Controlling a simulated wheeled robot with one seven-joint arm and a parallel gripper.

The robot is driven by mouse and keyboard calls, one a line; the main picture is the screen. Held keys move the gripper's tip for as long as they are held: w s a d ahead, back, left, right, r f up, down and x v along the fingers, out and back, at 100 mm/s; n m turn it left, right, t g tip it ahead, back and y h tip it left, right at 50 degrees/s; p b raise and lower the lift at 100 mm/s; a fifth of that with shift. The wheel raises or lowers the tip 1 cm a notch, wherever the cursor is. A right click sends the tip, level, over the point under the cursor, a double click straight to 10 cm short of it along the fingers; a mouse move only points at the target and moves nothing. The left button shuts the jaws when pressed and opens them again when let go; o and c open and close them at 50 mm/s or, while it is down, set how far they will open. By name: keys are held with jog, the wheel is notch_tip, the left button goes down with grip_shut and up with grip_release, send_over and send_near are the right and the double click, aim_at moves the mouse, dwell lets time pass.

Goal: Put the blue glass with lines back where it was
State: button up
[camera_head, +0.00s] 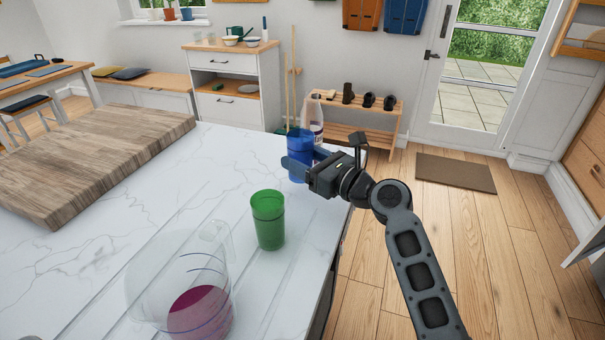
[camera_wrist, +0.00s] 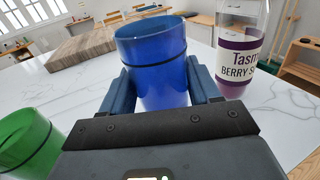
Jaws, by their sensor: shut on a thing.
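The blue glass with dark lines (camera_wrist: 155,62) stands upright between the two fingers of my gripper (camera_wrist: 160,88) in the wrist view. In the head view the blue glass (camera_head: 298,146) is at the far right part of the white marble counter (camera_head: 200,190), with my gripper (camera_head: 300,170) shut around it from the right. The fingers hide part of its lower side. I cannot tell whether its base touches the counter.
A bottle with a purple label (camera_wrist: 243,50) stands close to the right of the blue glass. A green glass (camera_head: 268,220) and a clear jug with red liquid (camera_head: 190,290) stand nearer. A wooden board (camera_head: 90,155) lies at the left. The counter's middle is clear.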

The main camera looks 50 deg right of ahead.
jog(key=shift+w+a+f+b, duration=0.1)
jog(key=shift+f+b, duration=0.3)
jog(key=shift+f, duration=1.65)
jog(key=shift+f, duration=0.15)
jog(key=o, duration=1.3)
jog(key=shift+r, duration=0.2)
jog(key=s+b, duration=0.1)
jog(key=s, duration=1.1)
jog(key=shift+a+b, duration=0.25)
jog(key=shift+b, duration=0.05)
